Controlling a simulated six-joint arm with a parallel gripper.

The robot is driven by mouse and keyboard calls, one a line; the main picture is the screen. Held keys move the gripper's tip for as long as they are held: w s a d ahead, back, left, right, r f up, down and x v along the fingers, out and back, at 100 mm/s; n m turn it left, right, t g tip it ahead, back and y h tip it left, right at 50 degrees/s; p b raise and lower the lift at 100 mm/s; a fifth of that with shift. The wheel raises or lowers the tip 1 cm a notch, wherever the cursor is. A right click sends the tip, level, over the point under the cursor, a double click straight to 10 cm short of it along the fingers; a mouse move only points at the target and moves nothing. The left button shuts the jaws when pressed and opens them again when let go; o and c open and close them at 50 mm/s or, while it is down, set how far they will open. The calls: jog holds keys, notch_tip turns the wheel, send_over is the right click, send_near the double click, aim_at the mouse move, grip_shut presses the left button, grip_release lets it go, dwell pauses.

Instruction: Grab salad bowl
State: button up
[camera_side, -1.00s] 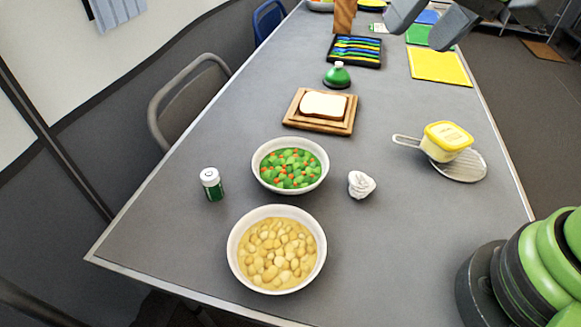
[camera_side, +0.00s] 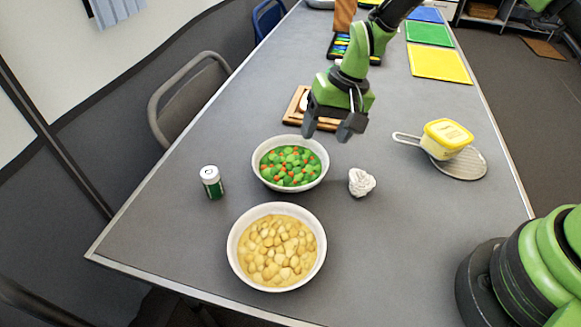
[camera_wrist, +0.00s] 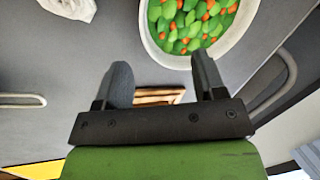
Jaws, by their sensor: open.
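The salad bowl (camera_side: 290,164) is white and round, filled with green leaves and orange bits, and stands upright mid-table. It also shows at the top of the wrist view (camera_wrist: 200,30), partly cut off by the frame edge. My gripper (camera_side: 329,136) is open and empty, above the table just behind and to the right of the bowl's far rim. In the wrist view, its two fingers (camera_wrist: 163,82) point toward the bowl with nothing between them.
A bowl of yellowish chunks (camera_side: 277,247) stands in front. A green-and-white can (camera_side: 211,182) stands left; a crumpled white object (camera_side: 361,182) lies right. A wooden board (camera_side: 294,112) is partly hidden behind my gripper. A yellow tub (camera_side: 446,138) stands right on a grey round trivet (camera_side: 468,166).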

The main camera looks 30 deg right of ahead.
aim_at(315, 159)
jog(key=x, duration=0.5)
jog(key=shift+s+a+f, duration=0.15)
jog(key=shift+s, duration=0.05)
grip_shut()
